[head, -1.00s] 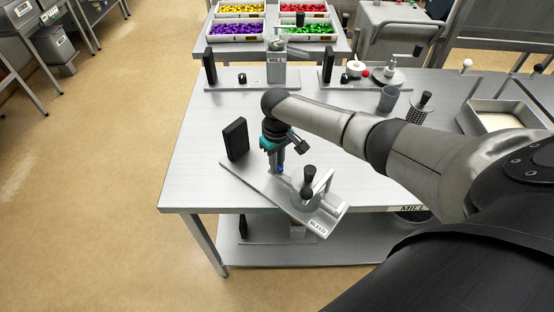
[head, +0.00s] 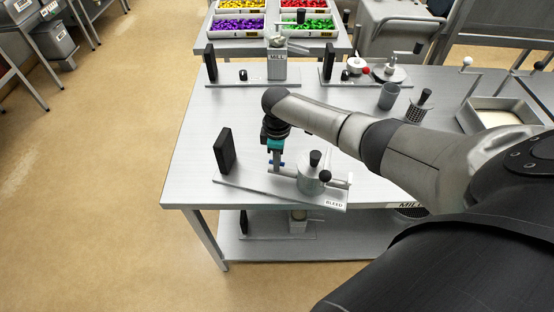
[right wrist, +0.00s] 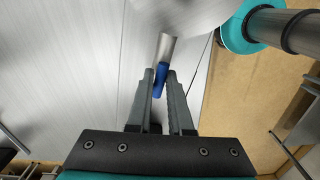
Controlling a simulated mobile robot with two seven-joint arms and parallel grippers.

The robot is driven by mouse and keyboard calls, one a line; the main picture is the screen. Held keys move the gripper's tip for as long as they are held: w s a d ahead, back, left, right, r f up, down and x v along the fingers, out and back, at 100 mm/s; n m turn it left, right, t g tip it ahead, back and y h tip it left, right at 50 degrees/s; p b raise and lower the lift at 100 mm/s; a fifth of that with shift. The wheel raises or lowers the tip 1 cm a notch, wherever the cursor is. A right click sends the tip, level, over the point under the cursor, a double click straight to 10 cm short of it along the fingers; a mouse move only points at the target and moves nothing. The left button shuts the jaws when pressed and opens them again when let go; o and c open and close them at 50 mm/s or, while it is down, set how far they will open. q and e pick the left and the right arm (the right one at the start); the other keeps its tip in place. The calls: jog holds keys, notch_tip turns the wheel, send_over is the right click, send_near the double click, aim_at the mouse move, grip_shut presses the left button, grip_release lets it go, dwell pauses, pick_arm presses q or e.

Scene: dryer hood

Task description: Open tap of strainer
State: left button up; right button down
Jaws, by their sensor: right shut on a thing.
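The strainer (head: 311,184) is a grey metal body with black knobs on a flat base plate labelled BLEED, near the front edge of the table. A blue-sleeved tap handle (right wrist: 160,80) on a metal stem shows in the right wrist view. My right gripper (head: 276,162) points down beside the strainer, on its left. In the wrist view its fingers (right wrist: 160,76) are shut around the blue handle. A bit of blue shows by the fingertips in the head view. The tap's inner position cannot be seen. My left gripper is in no view.
A black upright block (head: 224,151) stands at the plate's left end. A grey cup (head: 388,96), a perforated cylinder (head: 418,112) and a tray (head: 480,121) stand to the right. A MILL device (head: 277,67) stands behind. The table's left part is clear.

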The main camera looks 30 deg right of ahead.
dwell(0.4)
jog(key=c, duration=0.9)
grip_release()
jog(key=shift+r, duration=0.1)
notch_tip(320, 180, up, 15)
jog(key=shift+r+p, duration=0.1)
jog(key=shift+p, duration=0.35)
